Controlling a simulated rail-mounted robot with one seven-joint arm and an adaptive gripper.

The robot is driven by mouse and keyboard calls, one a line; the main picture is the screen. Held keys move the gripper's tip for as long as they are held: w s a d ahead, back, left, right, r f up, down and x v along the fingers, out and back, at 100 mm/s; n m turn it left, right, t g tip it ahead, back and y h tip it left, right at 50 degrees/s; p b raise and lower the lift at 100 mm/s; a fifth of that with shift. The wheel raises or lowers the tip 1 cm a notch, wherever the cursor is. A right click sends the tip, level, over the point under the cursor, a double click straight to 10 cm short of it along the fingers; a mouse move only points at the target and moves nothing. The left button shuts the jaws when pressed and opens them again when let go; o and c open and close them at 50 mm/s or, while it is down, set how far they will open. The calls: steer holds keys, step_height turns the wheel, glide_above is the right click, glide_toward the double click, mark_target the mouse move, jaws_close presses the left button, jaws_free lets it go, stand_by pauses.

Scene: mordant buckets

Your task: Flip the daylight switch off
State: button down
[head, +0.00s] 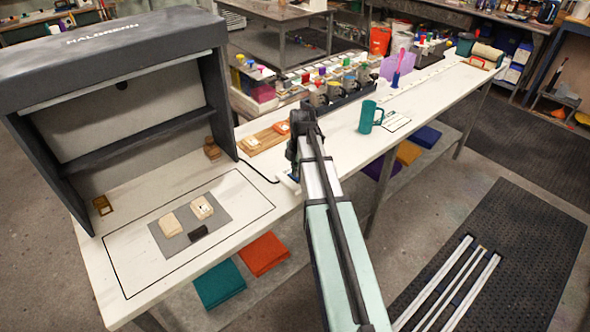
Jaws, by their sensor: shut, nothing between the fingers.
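A dark light booth (150,45) stands at the left end of the white bench. A black cable runs from its right side to a small pale box (288,181) on the bench's front edge, partly covered by my arm. I cannot tell whether this box is the daylight switch, and no switch lever or its setting can be made out. My gripper (294,172) is over the bench just by the box, its fingers shut and empty; they are small and dark, and whether they touch the box is unclear.
A grey mat (190,242) with pale blocks lies before the booth. A wooden board (262,138) lies behind my gripper. A teal mug (369,117) stands to its right, near a rack of coloured jars (345,88). Folded cloths lie on the shelf below.

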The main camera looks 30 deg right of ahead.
steer(key=r+p, duration=0.2)
steer(key=r, duration=0.2)
steer(key=shift+w+r+p, duration=0.15)
steer(key=shift+w+p, duration=0.1)
steer(key=shift+p, duration=0.15)
steer(key=shift+w+r+b, duration=0.15)
steer(key=shift+r+b, duration=0.1)
steer(key=shift+b, duration=0.25)
step_height(320, 180, up, 9)
steer(key=b, duration=0.3)
steer(key=shift+w+a, duration=0.2)
steer(key=shift+w, duration=0.25)
